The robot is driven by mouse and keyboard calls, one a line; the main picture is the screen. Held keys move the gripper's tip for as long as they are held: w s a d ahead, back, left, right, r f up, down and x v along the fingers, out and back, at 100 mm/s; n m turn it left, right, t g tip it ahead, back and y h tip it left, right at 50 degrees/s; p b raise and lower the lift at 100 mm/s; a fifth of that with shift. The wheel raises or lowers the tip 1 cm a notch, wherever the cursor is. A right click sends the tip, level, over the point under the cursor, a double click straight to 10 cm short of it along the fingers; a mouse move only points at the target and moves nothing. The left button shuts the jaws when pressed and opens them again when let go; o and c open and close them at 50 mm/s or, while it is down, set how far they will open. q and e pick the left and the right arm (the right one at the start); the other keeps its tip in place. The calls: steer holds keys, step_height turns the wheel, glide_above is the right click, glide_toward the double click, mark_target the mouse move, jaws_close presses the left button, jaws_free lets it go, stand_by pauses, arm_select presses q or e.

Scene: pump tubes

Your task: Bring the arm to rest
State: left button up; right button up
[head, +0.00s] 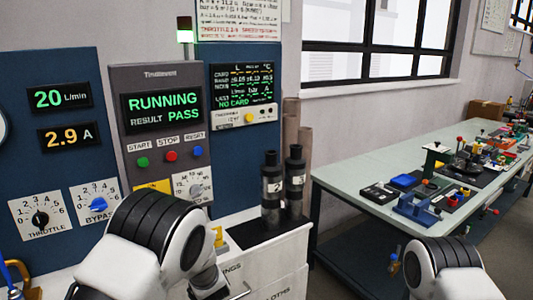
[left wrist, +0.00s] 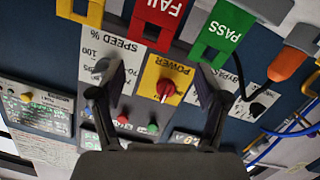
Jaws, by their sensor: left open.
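In the left wrist view my left gripper (left wrist: 159,72) is open and empty, its two dark fingers spread in front of the control panel. The red POWER knob (left wrist: 166,89) shows between the fingers and the grey SPEED knob (left wrist: 101,69) beside the left one; neither appears gripped. In the head view my left arm (head: 155,235) is bent low in front of the panel and hides the gripper. The panel screen (head: 162,108) reads RUNNING, RESULT PASS. My right arm (head: 440,265) shows only a white and black joint at the bottom right; its gripper is out of view.
Two dark cylinders (head: 271,190) stand on a white cabinet right of my left arm. A long green-topped bench (head: 340,178) with several tools runs along the right. Red FAIL (left wrist: 158,20) and green PASS (left wrist: 225,28) tags are close to the left gripper.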

arm_select(q)
steer(key=shift+m+g+h, duration=0.4)
steer(key=shift+m, duration=0.2)
steer(key=f, duration=0.3)
steer(key=a+f, duration=0.1)
steer(key=f, duration=0.1)
steer(key=shift+s, duration=0.3)
steer(key=s+a+f+m+g+h, duration=0.2)
steer(key=s+f+g, duration=0.1)
steer(key=s+f, duration=0.55)
steer(key=s+a+f+m+g+h, duration=0.1)
steer(key=s+a+f+m+g, duration=0.15)
steer(key=s+f, duration=0.6)
steer(key=s+d+f+m+g+h, duration=0.1)
steer(key=s+g, duration=0.3)
steer(key=s, duration=1)
steer(key=s+d+f+m+g+h, duration=0.2)
steer(key=s+f+g+h, duration=0.1)
steer(key=s, duration=1.2)
steer(key=shift+s+f+m+g, duration=0.25)
steer(key=shift+f+m+g, duration=0.1)
steer(key=shift+g, duration=0.1)
